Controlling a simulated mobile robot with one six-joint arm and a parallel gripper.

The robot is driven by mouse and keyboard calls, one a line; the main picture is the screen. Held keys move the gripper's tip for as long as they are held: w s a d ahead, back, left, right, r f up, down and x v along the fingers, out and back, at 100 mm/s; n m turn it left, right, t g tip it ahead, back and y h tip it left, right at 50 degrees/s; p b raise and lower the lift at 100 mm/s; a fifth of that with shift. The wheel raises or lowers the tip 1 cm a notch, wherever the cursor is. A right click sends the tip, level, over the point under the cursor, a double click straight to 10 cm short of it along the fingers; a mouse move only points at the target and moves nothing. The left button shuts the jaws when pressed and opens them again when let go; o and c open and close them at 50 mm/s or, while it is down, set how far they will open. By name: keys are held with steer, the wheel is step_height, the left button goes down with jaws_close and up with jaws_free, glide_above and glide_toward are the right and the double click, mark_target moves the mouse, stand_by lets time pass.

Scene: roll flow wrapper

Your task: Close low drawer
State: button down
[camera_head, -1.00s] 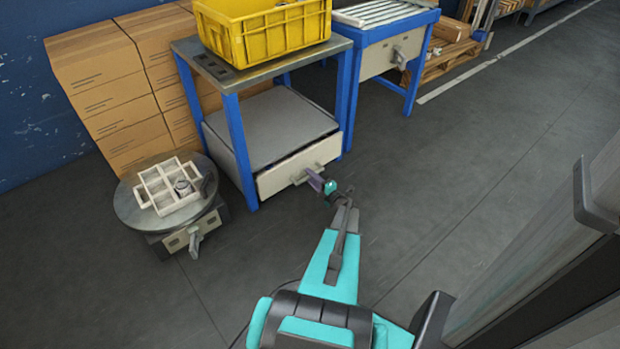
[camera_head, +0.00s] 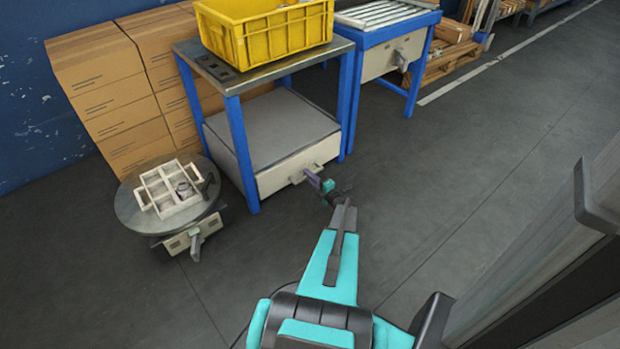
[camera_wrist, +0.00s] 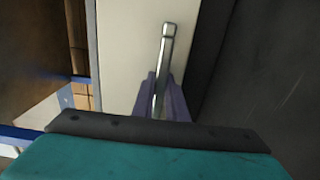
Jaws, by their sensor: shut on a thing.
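The low drawer (camera_head: 270,181) has a cream front and sits at the bottom of the blue-framed workbench (camera_head: 244,150). Its front is roughly level with the bench's front legs. My gripper (camera_head: 310,179) is at the drawer front, at its handle. In the wrist view, the purple fingers of my gripper (camera_wrist: 161,97) are shut on the metal handle bar (camera_wrist: 167,45), which stands against the cream drawer front (camera_wrist: 128,50). Part of the handle is hidden between the fingers.
A yellow crate (camera_head: 265,30) stands on the bench top. A round turntable (camera_head: 130,212) with a divided white tray (camera_head: 160,189) stands at the left, close to the bench. Cardboard boxes (camera_head: 105,90) are stacked behind. The floor to the right (camera_head: 440,180) is clear.

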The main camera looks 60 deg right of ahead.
steer(key=shift+x, duration=0.85)
steer(key=c, duration=1.8)
jaws_free()
steer(key=shift+o, duration=0.2)
steer(key=shift+s, duration=0.15)
steer(key=p+v, duration=0.3)
steer(key=v, duration=1)
steer(key=shift+s, duration=0.3)
steer(key=shift+a, duration=0.1)
